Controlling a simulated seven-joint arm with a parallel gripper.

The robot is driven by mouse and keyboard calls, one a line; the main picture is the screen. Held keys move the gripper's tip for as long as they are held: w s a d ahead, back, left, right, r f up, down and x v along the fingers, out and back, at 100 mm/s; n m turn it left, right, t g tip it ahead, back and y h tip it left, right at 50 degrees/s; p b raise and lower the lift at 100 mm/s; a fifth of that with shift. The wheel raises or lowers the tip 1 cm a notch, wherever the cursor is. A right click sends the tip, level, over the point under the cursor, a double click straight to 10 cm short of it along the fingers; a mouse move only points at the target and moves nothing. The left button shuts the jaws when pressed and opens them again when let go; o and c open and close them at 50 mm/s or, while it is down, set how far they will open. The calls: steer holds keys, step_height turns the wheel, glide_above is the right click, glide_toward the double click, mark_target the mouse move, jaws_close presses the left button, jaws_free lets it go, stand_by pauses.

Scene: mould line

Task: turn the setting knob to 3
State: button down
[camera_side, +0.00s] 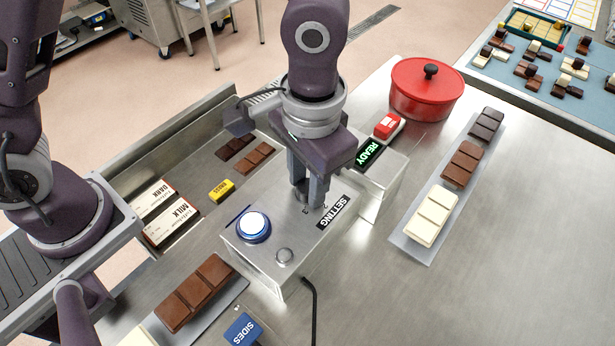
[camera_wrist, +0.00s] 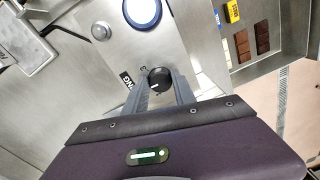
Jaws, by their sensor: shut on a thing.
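The setting knob (camera_wrist: 158,79) is a round black knob with a pale pointer line, on the top of the steel control box (camera_side: 267,258). In the wrist view my gripper (camera_wrist: 162,84) has one finger on each side of the knob, closed on it. In the side view my gripper (camera_side: 308,203) points down onto the box beside the black SETTING label (camera_side: 333,212), and the fingers mostly hide the knob.
A lit blue-white button (camera_side: 253,226) and a small steel button (camera_side: 284,255) sit on the box. A display (camera_side: 370,154) reads READY, with a red switch (camera_side: 388,125) behind it. A red pot (camera_side: 427,88) and a chocolate tray (camera_side: 411,247) stand right.

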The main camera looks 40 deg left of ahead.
mark_target(306, 188)
steer(key=m, duration=1.1)
steer(key=shift+a, duration=0.1)
steer(key=shift+m, duration=0.3)
stand_by(0.4)
steer(key=c, duration=1)
jaws_free()
steer(key=shift+c, duration=0.2)
step_height(306, 188, up, 7)
steer(key=shift+s+r, duration=0.1)
steer(key=shift+s, duration=0.05)
